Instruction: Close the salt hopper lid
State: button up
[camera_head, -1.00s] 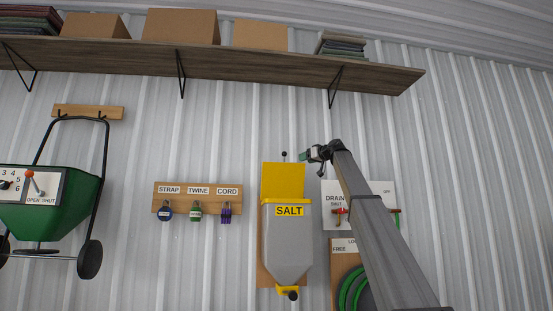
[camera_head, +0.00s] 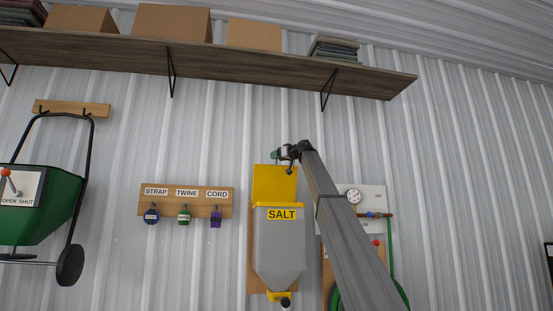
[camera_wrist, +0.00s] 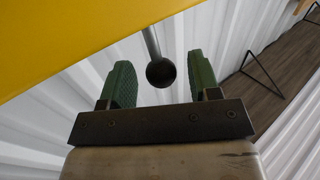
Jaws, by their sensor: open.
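The salt hopper (camera_head: 280,248) is a grey bin with a yellow rim and a SALT label, mounted on the wall. Its yellow lid (camera_head: 272,184) stands raised, upright against the wall side. In the wrist view the lid (camera_wrist: 70,35) fills the upper left. A rod with a dark ball knob (camera_wrist: 161,72) sticks out by the lid edge. My gripper (camera_head: 277,155) is at the top of the lid in the head view. Its green fingers (camera_wrist: 157,85) are open, one on each side of the ball knob, with gaps visible on both sides.
A wooden shelf (camera_head: 215,60) with boxes runs above. A rack (camera_head: 185,207) with STRAP, TWINE and CORD hangs left of the hopper. A green spreader (camera_head: 40,215) hangs at the far left. A panel with a gauge (camera_head: 354,196) and green hose is behind my arm at right.

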jog(key=shift+w+a, duration=0.35)
jog(key=shift+a, duration=0.15)
grip_shut()
jog(key=shift+s+d+f, duration=0.2)
jog(key=shift+s+f, duration=0.1)
jog(key=shift+s, duration=0.35)
jog(key=s+d+f+n+t+y, duration=0.25)
jog(key=s+f+n+y, duration=0.25)
jog(key=s+f, duration=0.6)
jog(key=f, duration=0.5)
jog(key=s+d+f, duration=0.1)
jog(key=s+f, duration=0.2)
jog(key=f, duration=0.3)
jog(key=shift+s+d+f+g, duration=0.3)
jog(key=shift+f+g, duration=0.05)
jog(key=shift+f, duration=0.15)
grip_release()
jog(key=shift+w, duration=0.1)
